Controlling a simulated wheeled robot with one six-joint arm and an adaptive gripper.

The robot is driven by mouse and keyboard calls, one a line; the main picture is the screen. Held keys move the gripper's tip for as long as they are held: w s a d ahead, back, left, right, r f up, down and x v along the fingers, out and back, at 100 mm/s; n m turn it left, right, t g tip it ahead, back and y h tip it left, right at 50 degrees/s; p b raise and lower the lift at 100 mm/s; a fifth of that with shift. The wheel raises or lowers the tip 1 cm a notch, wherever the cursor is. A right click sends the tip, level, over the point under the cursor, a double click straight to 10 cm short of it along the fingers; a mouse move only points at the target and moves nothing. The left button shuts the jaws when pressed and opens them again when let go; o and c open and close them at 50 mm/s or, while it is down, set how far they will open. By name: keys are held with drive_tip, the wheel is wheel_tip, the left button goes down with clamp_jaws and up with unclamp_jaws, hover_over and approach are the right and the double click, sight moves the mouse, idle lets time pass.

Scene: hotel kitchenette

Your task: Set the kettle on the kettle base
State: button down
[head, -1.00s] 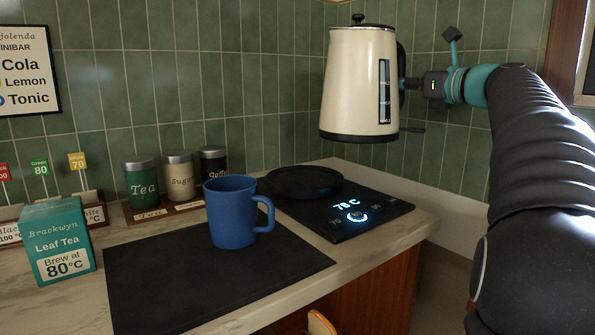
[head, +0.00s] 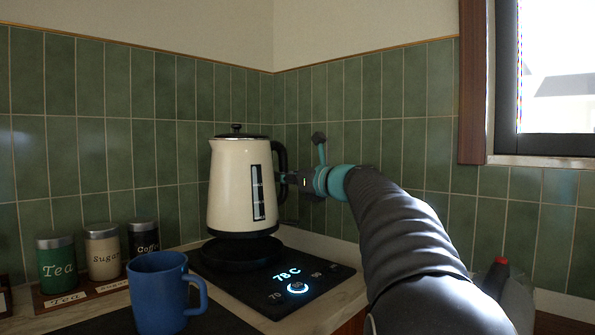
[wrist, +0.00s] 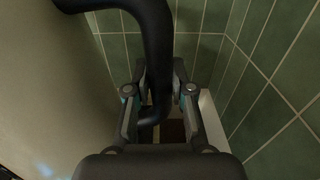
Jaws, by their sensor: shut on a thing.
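The cream kettle (head: 233,188) with a black lid and black bottom is upright in the head view, directly above the round black disc of the kettle base (head: 243,251). A thin gap or contact between them is hard to tell. The base's panel (head: 318,280) glows "78 C". My gripper (head: 291,179) is at the right of the kettle, shut on its black handle. In the wrist view my gripper's fingers (wrist: 158,95) close around the dark handle (wrist: 152,50), and the kettle's cream side (wrist: 50,90) fills the left.
A blue mug (head: 160,293) stands on the dark mat at front left, near the base. Tea, sugar and coffee canisters (head: 103,252) stand on a wooden tray behind it. Green tiled walls meet in a corner behind the kettle. A window (head: 550,80) is at right.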

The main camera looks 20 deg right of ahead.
sight(286, 194)
drive_tip(key=shift+w+a+f, duration=0.1)
drive_tip(key=shift+a+f, duration=0.05)
drive_tip(key=shift+a, duration=0.05)
drive_tip(key=shift+f+b, duration=0.5)
drive_tip(key=shift+f, duration=1.4)
drive_tip(key=c, duration=1)
unclamp_jaws()
drive_tip(key=shift+f, duration=0.15)
drive_tip(key=b+v, duration=0.1)
drive_tip(key=v, duration=1.1)
drive_tip(key=shift+d, duration=0.1)
